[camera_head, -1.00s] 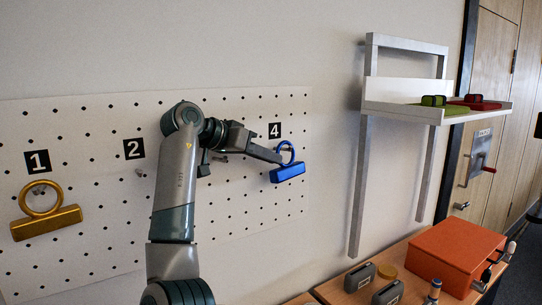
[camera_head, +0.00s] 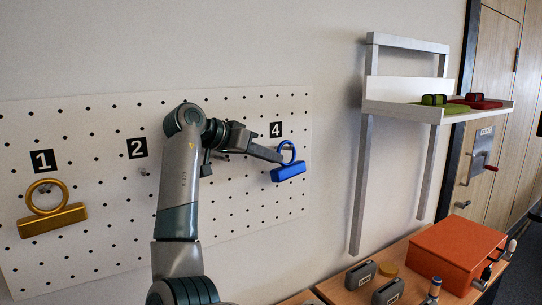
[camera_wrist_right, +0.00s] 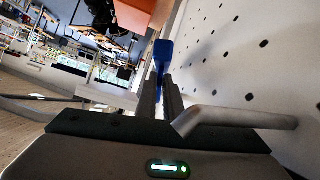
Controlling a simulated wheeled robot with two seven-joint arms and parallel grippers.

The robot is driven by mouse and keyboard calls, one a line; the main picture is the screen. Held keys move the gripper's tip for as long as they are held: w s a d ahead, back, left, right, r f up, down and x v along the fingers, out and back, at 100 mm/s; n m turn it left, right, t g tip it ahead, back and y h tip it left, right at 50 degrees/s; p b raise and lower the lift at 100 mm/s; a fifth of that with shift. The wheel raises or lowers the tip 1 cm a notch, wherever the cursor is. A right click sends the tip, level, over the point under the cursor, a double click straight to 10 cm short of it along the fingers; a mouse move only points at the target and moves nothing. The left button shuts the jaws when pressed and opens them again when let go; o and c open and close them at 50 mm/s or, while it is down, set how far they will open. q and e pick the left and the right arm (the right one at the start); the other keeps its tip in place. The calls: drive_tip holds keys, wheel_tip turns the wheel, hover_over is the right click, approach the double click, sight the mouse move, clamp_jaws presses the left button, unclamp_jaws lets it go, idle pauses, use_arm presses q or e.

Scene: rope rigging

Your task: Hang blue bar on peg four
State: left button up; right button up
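The blue bar (camera_head: 289,172) with a ring on top hangs level against the pegboard, just below the number 4 label (camera_head: 276,130). My right gripper (camera_head: 281,157) reaches it from the left, its fingertips at the ring. In the right wrist view, the fingers (camera_wrist_right: 161,95) are close together, with the blue bar (camera_wrist_right: 162,58) at their tips; they look shut on it. Peg four does not show clearly, so I cannot tell whether the ring is around it. My left gripper is not in view.
A gold bar (camera_head: 53,220) hangs by its ring under label 1 (camera_head: 43,160). A bare peg (camera_head: 143,172) is under label 2. A grey peg (camera_wrist_right: 235,118) stands close to my right gripper. A white shelf (camera_head: 430,111) and an orange box (camera_head: 455,252) are at the right.

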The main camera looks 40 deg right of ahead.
drive_tip(key=o, duration=0.5)
drive_tip(key=shift+w+f, duration=0.15)
drive_tip(key=shift+f, duration=0.1)
drive_tip(key=shift+a, duration=0.2)
drive_tip(key=b+v, duration=0.6)
drive_tip(key=v, duration=1.1)
drive_tip(key=shift+r, duration=0.3)
